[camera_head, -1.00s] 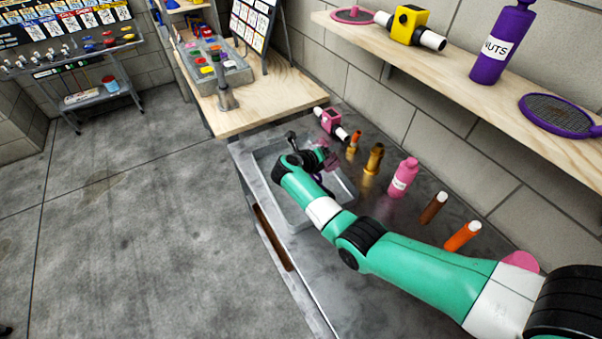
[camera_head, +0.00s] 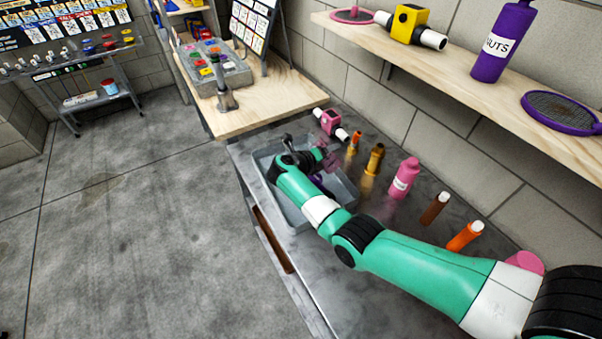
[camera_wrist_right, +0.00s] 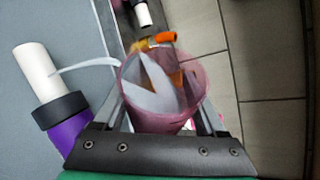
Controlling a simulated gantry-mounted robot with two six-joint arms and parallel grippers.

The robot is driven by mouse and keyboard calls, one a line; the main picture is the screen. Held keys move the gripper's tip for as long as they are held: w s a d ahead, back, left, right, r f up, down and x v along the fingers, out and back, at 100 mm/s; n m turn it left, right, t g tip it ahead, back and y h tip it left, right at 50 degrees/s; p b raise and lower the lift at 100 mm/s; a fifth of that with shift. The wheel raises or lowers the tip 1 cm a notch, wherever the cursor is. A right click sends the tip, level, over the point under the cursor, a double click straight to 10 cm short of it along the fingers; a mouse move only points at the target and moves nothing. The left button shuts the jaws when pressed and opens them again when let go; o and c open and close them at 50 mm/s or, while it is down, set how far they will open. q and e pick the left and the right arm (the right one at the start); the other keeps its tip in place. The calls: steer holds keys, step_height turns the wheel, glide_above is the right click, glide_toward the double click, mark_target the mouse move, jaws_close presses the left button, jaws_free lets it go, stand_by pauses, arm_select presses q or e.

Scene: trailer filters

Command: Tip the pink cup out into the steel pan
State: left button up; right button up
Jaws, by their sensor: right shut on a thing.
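The steel pan (camera_head: 346,193) is a grey rectangular tray on the metal counter. My right arm reaches over it, and the right gripper (camera_wrist_right: 165,108) is shut on the translucent pink cup (camera_wrist_right: 155,120). The cup shows small and partly hidden beyond my wrist in the head view (camera_head: 328,160), over the pan's far right side. In the wrist view white shapes show inside the cup, and a pale strip crosses its left rim; I cannot tell what they are. A purple piece (camera_wrist_right: 68,135) with a black collar and white tube appears over the pan. My left gripper is out of view.
Behind the pan are a pink block with rollers (camera_head: 330,122), a brass fitting (camera_head: 374,160), a pink bottle (camera_head: 404,178), and brown (camera_head: 434,208) and orange (camera_head: 465,237) tubes. A wooden shelf (camera_head: 480,95) overhangs the wall side. Open floor lies left.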

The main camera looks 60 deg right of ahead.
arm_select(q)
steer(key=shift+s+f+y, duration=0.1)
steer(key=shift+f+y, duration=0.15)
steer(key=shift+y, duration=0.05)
arm_select(e)
steer(key=shift+f, duration=0.1)
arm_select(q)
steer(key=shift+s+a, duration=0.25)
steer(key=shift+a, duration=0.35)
arm_select(e)
steer(key=shift+s+r+n+g, duration=0.1)
steer(key=shift+r+n+g, duration=0.3)
steer(key=shift+n+g, duration=0.25)
